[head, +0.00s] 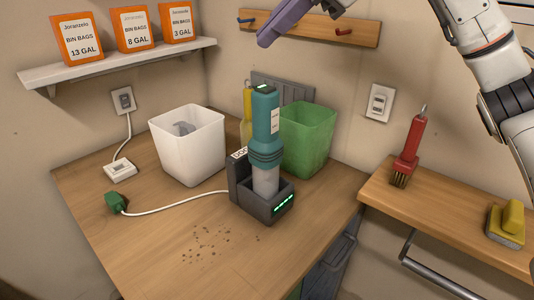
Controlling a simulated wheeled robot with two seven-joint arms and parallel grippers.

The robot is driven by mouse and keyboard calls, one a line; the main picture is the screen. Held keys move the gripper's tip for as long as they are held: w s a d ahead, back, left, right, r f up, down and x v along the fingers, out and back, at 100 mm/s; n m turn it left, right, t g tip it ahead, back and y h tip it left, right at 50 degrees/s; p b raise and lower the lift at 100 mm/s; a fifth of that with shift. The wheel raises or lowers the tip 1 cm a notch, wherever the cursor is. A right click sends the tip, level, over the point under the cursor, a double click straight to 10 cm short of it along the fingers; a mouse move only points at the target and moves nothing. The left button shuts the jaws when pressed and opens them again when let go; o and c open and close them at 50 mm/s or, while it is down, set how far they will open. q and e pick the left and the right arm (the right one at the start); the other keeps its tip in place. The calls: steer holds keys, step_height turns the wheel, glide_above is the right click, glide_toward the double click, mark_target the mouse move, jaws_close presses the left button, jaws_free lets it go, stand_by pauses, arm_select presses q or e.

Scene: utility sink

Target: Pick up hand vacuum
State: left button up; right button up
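The hand vacuum (265,120) is teal with a pale grey lower end and a small white label. It stands upright in a dark grey charging dock (244,200) with green lights on the front, on the wooden counter. My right gripper (269,37) shows as a purple part at the top edge, above the vacuum in the picture and apart from it. Most of this gripper is cut off, so its opening cannot be told. My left gripper is not in view.
A white bin (188,150) stands left of the vacuum. A green bin (308,135) and a yellow bottle (246,128) stand close behind it. A white cord (170,210) runs from the dock to a green plug (116,203). Crumbs (208,245) lie on the front counter.

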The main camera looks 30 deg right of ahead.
mark_target(269, 89)
steer(key=o, duration=0.7)
steer(key=shift+a+f+m, duration=0.2)
steer(key=shift+f+m, duration=0.15)
steer(key=shift+m, duration=0.15)
steer(key=o, duration=0.6)
steer(key=f+m, duration=0.1)
steer(key=f+m+g+h, duration=0.1)
steer(key=m, duration=0.1)
steer(key=shift+a+f+g, duration=0.3)
steer(key=shift+a+f, duration=0.05)
steer(key=shift+a, duration=0.05)
steer(key=f+m, duration=0.1)
steer(key=m, duration=0.1)
steer(key=f+m+g+h, duration=0.1)
steer(key=f+m+h, duration=0.1)
steer(key=m, duration=0.1)
steer(key=shift+s+d+f+m+g, duration=0.15)
steer(key=shift+s+d+m+g, duration=0.05)
steer(key=shift+d+m+g, duration=0.1)
steer(key=shift+d+f+m, duration=0.2)
steer(key=shift+f+m, duration=0.35)
steer(key=shift+m, duration=0.25)
steer(key=x, duration=0.5)
steer(key=shift+s+d, duration=0.15)
steer(key=shift+s+p+x, duration=0.2)
steer(key=shift+p+x, duration=0.05)
steer(key=shift+x, duration=1.05)
steer(key=shift+s+p+x, duration=0.2)
steer(key=shift+p+x, duration=0.05)
steer(key=shift+x, duration=1.1)
